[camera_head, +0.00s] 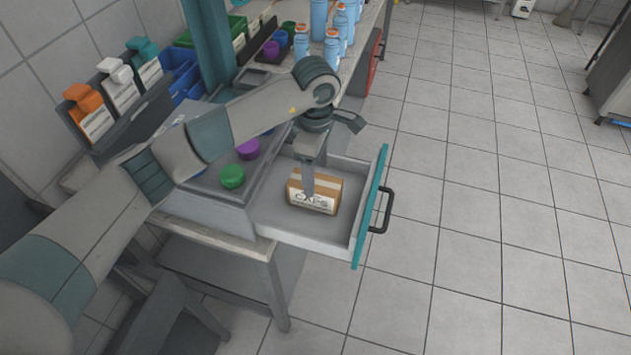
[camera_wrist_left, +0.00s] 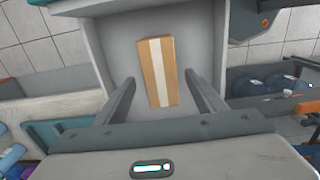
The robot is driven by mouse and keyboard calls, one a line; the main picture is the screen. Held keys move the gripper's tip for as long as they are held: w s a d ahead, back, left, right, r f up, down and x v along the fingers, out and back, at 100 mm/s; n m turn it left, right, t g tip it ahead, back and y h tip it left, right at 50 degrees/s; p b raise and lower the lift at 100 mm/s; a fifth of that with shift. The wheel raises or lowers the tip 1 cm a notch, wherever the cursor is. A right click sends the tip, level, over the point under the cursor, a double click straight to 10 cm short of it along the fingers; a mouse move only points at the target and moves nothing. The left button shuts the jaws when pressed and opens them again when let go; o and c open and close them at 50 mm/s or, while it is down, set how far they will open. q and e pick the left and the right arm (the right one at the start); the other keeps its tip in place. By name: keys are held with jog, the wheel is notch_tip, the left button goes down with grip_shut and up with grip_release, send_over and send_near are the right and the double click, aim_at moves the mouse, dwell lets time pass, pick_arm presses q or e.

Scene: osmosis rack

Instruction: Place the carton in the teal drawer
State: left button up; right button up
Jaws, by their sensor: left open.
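The carton (camera_head: 325,186) is a small brown box with a pale tape strip and a printed label. It lies inside the open teal-fronted drawer (camera_head: 370,215), on the drawer's grey floor. My left gripper (camera_head: 308,185) is over the drawer at the carton, its fingers pointing down and partly covering it in the head view. In the left wrist view the carton (camera_wrist_left: 158,72) lies between and beyond the two spread fingers (camera_wrist_left: 160,95), with a gap on each side. The left gripper is open and holds nothing. My right gripper is not in view.
The drawer's teal front with its dark handle (camera_head: 382,212) juts out over the tiled floor. Bottles (camera_head: 318,20) stand on the bench behind. Green (camera_head: 232,176) and purple (camera_head: 248,149) lids sit left of the drawer.

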pick_arm(q)
notch_tip(320, 180, up, 8)
jog(key=b, duration=0.3)
jog(key=shift+r, duration=0.15)
dwell(0.3)
